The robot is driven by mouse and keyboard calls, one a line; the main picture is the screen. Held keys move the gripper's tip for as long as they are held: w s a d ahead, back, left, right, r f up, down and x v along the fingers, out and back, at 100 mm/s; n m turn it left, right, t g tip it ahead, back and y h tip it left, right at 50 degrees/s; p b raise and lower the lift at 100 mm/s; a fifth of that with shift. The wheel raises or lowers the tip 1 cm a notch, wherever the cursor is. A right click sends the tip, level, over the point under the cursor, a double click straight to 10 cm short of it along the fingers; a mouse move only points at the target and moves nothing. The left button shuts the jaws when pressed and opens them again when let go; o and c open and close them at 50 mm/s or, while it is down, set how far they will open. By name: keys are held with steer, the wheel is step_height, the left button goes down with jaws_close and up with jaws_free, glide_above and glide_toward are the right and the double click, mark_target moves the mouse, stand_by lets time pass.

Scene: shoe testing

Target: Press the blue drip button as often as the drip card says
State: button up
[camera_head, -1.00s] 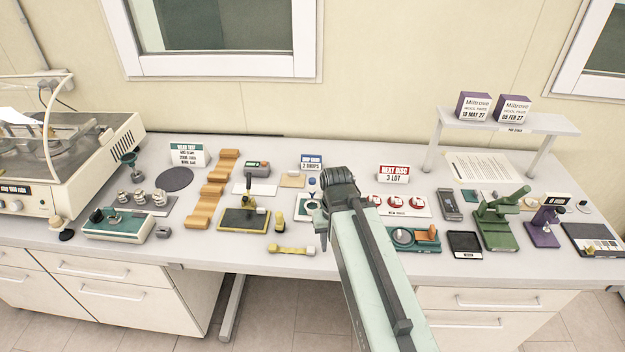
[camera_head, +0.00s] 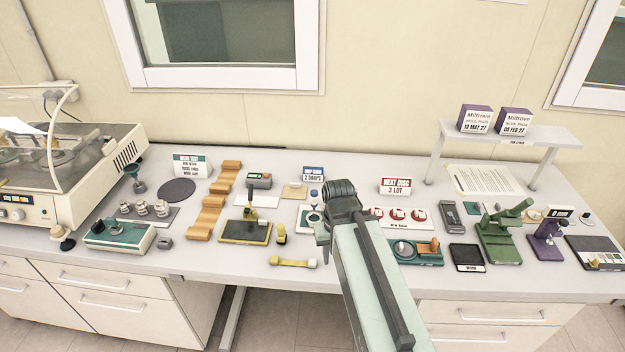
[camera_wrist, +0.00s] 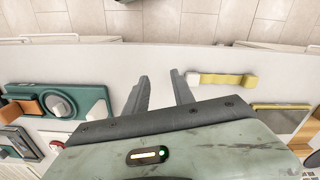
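The drip card (camera_head: 313,173) stands at the back middle of the bench and reads "2 DROPS". The small blue drip button (camera_head: 314,192) is just in front of it, left of my arm. Below the button is a pale drip stand (camera_head: 306,218) with a dark ring, partly covered by my arm. In the head view my arm hides most of my gripper. In the wrist view my gripper (camera_wrist: 160,80) has its two fingers apart with nothing between them, over bare bench near the front edge. I cannot make out the button in the wrist view.
A yellow-ended bar (camera_head: 293,262) lies at the front edge, left of my arm; it also shows in the wrist view (camera_wrist: 222,79). A teal device (camera_head: 415,252) is right of my arm. A red-disc tray (camera_head: 398,227) and a "3 LOT" card (camera_head: 396,186) stand behind it.

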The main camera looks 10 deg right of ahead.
jaws_close()
stand_by(1.5)
